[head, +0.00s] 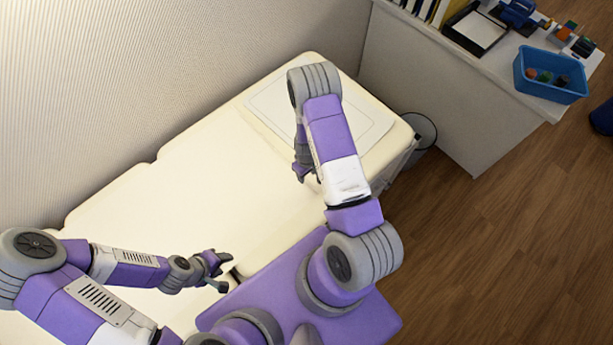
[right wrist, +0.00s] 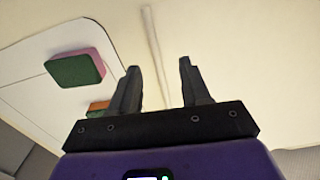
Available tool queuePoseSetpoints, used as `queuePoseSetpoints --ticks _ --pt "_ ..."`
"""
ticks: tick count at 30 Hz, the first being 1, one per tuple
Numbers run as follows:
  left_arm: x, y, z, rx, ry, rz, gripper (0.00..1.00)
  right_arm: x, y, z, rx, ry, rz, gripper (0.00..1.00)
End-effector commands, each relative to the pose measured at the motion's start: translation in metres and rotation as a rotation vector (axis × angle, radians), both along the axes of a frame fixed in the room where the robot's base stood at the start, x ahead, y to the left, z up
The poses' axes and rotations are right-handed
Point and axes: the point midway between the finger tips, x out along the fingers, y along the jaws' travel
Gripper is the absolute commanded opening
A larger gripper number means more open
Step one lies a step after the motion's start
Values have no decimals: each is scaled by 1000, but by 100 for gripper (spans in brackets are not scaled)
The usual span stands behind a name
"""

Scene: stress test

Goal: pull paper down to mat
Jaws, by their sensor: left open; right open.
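A pale flat sheet with a thin outline and rounded corners, which looks like the mat (head: 372,122), lies at the far end of the cream padded couch (head: 215,165). In the right wrist view the mat (right wrist: 35,95) carries a green and pink block (right wrist: 75,69). No separate paper can be made out for certain. My right gripper (head: 303,174) is open and points down beside the mat's near edge; in the right wrist view its fingers (right wrist: 158,85) have nothing between them. My left gripper (head: 225,271) is open and empty over the couch's near side.
A smaller orange and green block (right wrist: 98,107) shows partly behind a right finger. My right arm hides part of the mat in the head view. A bin (head: 424,128) stands beyond the couch's end. A desk (head: 450,70) holds a blue tray (head: 549,88). The couch's middle is clear.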

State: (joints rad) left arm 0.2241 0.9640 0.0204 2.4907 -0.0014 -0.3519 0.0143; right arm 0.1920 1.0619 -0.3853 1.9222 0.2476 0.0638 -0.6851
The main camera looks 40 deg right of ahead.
Motion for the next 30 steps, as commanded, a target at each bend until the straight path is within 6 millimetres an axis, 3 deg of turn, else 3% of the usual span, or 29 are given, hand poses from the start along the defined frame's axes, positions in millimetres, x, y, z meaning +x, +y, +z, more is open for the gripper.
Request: queuePoseSetpoints --ticks 16,27,30 --pt "0 0 0 1 1 1 47 2 -6 -68 -7 2 13 47" --pt "0 0 0 1 1 1 47 2 -6 -74 -7 1 12 47" --pt "0 0 0 1 1 1 47 2 -6 -74 -7 1 12 33"
